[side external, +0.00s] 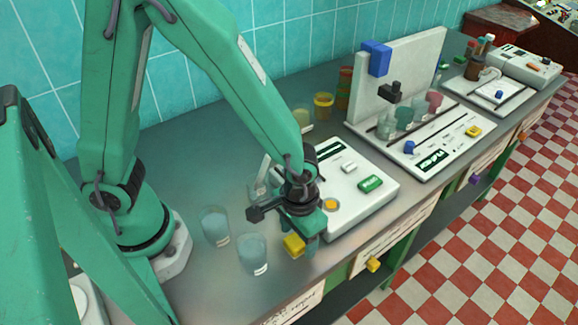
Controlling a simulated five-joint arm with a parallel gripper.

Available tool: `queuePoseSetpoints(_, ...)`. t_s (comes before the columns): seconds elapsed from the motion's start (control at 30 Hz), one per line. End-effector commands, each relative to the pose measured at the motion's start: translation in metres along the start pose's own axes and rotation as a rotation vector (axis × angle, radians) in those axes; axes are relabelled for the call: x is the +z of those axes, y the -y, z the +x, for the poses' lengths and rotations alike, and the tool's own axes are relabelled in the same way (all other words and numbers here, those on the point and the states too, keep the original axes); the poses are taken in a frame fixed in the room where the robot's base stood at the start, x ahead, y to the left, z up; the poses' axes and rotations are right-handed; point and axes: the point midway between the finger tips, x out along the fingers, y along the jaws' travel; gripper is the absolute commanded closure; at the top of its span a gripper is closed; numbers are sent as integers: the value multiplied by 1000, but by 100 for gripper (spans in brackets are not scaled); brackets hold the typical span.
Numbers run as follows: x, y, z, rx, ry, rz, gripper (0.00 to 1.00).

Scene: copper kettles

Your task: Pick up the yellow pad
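A small yellow block (293,245) shows at the lower end of my gripper (286,222), near the front edge of the counter. I cannot tell whether it is the yellow pad, or whether it is held, touching or part of the gripper. Another flat yellow piece (473,130) lies on the right part of the white board with the upright panel. My gripper points down at the left side of the near white device (362,208). A dark block (262,212) sticks out at its left. The gap between the fingers is not clear.
Two bluish cups (215,226) (252,254) stand left of my gripper. The near device carries an orange button (330,204) and a green block (370,184). A white upright panel (412,70) stands behind to the right. Yellow and red jars (323,105) (345,88) stand near the wall.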

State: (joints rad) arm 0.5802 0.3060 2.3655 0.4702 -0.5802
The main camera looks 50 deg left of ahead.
Motion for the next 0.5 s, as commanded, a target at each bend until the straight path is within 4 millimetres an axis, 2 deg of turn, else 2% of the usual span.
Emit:
queuePoseSetpoints(0.03, 0, 0, 0, 0, 0, 0, 46)
queuePoseSetpoints(0.23, 0, 0, 0, 0, 0, 0, 84)
queuePoseSetpoints(0.5, 0, 0, 0, 0, 0, 0, 84)
